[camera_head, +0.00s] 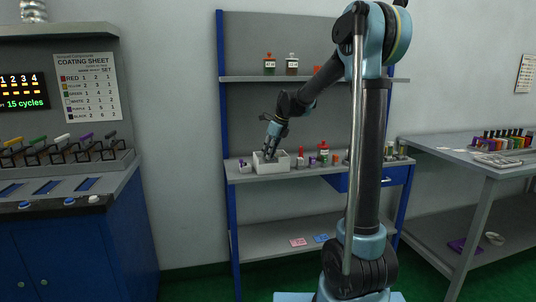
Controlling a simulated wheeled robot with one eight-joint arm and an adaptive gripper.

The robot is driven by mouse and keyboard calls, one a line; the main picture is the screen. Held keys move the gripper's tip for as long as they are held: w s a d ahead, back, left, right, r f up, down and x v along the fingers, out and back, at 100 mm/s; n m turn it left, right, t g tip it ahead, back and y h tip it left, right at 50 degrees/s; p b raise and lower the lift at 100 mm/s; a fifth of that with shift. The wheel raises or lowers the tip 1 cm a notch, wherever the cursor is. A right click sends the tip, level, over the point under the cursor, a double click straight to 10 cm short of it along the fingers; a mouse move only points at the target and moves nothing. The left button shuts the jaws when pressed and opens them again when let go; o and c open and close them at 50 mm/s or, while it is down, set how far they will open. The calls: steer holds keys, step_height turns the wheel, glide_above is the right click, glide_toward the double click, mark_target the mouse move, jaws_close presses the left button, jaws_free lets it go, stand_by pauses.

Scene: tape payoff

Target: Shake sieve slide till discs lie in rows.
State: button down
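My arm reaches to the left over the middle bench. My gripper (269,153) points down at a white open box (281,166) on the bench top. Its fingertips are at or just inside the box; whether they touch anything there is too small to tell. Whether the fingers are open or shut does not show. I cannot make out a sieve slide or discs for certain. The inside of the white box is mostly hidden by its wall and my gripper. A pale flat tray (497,160) with dark marks lies on the right table.
Small bottles and coloured items (323,153) stand right of the box. A left cabinet (62,190) carries coloured levers, blue slots and a "15 cycles" display (22,92). The right table (470,158) holds a row of coloured pieces (503,139). The lower shelf (280,238) is mostly clear.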

steer(key=shift+w+d, duration=0.25)
steer(key=shift+d, duration=0.4)
steer(key=shift+w+d, duration=0.2)
steer(key=shift+d, duration=0.45)
steer(key=c, duration=1.5)
jaws_free()
steer(key=shift+d, duration=0.1)
steer(key=v, duration=1.2)
